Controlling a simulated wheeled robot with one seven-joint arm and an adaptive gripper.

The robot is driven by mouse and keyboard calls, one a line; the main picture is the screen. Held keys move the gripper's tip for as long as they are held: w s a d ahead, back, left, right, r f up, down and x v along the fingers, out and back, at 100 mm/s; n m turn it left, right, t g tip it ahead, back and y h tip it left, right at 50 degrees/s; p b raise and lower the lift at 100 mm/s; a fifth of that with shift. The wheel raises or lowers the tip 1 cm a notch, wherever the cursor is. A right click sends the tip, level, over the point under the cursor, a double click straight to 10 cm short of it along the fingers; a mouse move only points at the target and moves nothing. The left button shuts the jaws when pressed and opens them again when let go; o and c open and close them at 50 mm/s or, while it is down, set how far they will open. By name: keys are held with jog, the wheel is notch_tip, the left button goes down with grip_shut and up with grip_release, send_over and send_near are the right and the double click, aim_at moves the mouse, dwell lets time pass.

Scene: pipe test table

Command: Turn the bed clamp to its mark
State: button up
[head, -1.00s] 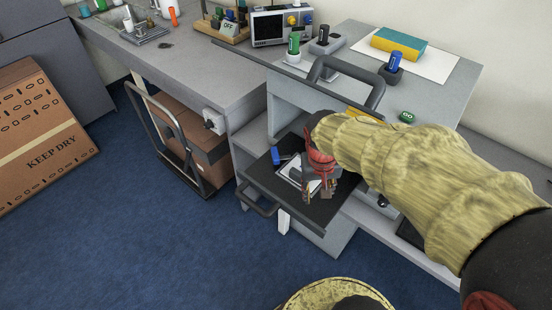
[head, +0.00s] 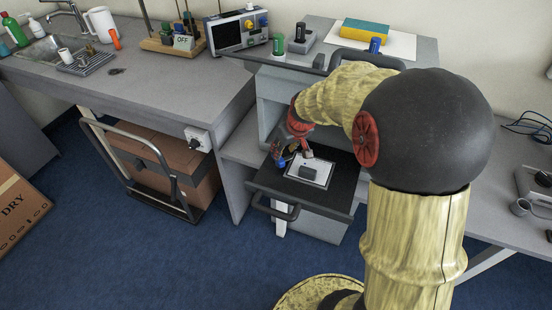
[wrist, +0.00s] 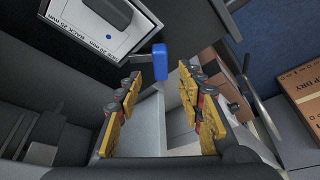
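The bed clamp shows in the wrist view as a blue handle (wrist: 160,62) on a dark arm beside a white plate (wrist: 70,38) with printed lettering and a blue dot. The plate (head: 296,178) lies on the black pulled-out drawer tray (head: 330,197) in the head view, with a dark grey block (head: 310,172) on it. My gripper (wrist: 160,78) is open, its yellow-padded fingers either side of the handle's line. The handle is near the fingertips; I cannot tell whether it touches. In the head view my gripper (head: 292,151) is over the tray's left part. I cannot make out the mark.
The tray's front handle (head: 275,210) sticks out toward me. The machine's top carries a green-topped piece (head: 278,44) and a blue-and-yellow block (head: 364,34). A cart with a carton (head: 165,165) stands under the left bench. Blue floor is clear in front.

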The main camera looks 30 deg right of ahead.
jog(key=shift+b+x, duration=1.5)
jog(key=shift+x, duration=2.45)
jog(key=shift+s, duration=0.1)
jog(key=shift+c, duration=1.2)
grip_shut()
